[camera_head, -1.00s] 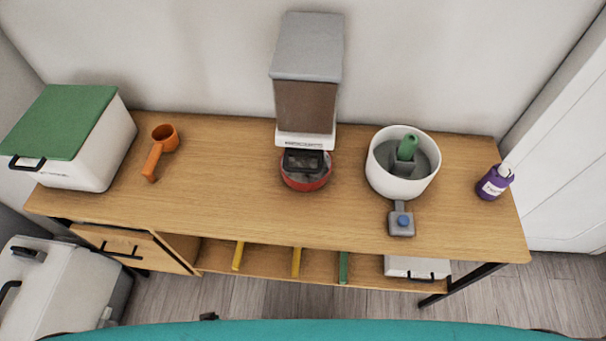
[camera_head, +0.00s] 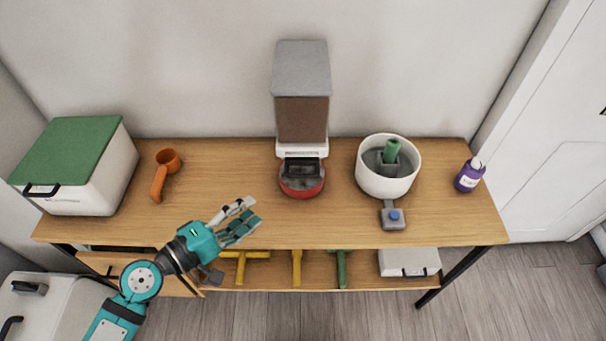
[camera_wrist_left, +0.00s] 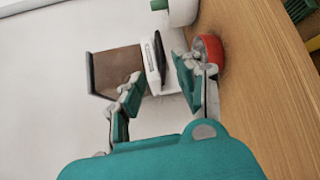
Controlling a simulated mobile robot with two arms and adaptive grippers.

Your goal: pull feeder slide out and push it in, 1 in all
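The feeder (camera_head: 302,118) stands upright against the wall at the back of the wooden table, with a grey lid, brown body and white base. Its dark slide (camera_head: 302,166) sticks out at the front, low over a red bowl (camera_head: 302,187). My left gripper (camera_head: 252,212) is open and empty above the table's front part, left of and nearer than the bowl. In the left wrist view, the feeder (camera_wrist_left: 118,68) shows ahead between the open fingers (camera_wrist_left: 157,70), and the red bowl (camera_wrist_left: 209,50) is partly behind one finger. My right gripper is not in view.
A white pot (camera_head: 386,182) with a green-handled scoop stands to the right, with a purple bottle (camera_head: 469,176) beyond. An orange scoop (camera_head: 163,177) and a green-lidded bin (camera_head: 80,160) are at the left. A shelf below holds yellow and green tools. The table between orange scoop and bowl is clear.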

